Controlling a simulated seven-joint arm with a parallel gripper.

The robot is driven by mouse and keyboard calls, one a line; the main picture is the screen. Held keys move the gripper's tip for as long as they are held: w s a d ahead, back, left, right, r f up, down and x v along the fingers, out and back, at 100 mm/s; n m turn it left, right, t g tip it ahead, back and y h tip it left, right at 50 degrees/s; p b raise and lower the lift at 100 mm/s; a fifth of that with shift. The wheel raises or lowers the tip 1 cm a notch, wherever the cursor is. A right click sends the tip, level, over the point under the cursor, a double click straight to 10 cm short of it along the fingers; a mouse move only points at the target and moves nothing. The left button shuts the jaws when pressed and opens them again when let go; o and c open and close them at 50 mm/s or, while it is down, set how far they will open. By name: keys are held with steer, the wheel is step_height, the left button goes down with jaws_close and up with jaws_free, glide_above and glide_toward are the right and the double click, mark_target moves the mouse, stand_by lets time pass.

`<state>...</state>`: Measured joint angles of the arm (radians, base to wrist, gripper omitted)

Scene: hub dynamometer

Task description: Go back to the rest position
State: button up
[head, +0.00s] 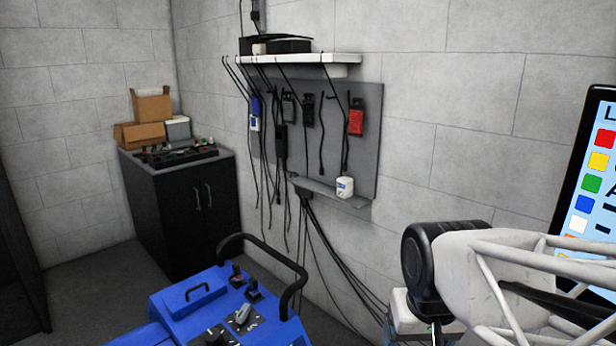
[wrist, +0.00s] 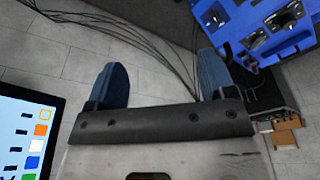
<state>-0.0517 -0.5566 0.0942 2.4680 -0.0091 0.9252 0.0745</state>
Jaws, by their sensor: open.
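My gripper (wrist: 160,85) shows in the wrist view with two blue fingers spread apart. It is open, with nothing between the fingers. Past them are the grey block wall and black cables. In the head view part of my arm fills the lower right, and the gripper's fingers cannot be made out there. The blue machine (head: 205,305) with levers and a black handrail stands at the bottom of the head view. It also shows at the upper right of the wrist view (wrist: 245,22), beyond the right finger.
A grey panel (head: 270,150) with hanging devices and cables is on the wall, under a white shelf (head: 300,66). A black cabinet (head: 185,215) with cardboard boxes (head: 150,110) stands at the left. A screen (head: 585,185) is at the right, close to my arm.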

steer(key=shift+s+d+f, duration=0.1)
steer(key=shift+s+d, duration=0.25)
steer(key=shift+s, duration=0.35)
steer(key=shift+s+d+f, duration=0.1)
steer(key=shift+s+d, duration=0.2)
steer(key=shift+s, duration=0.45)
steer(key=shift+s+d, duration=0.35)
steer(key=shift+s, duration=0.35)
steer(key=shift+o, duration=0.3)
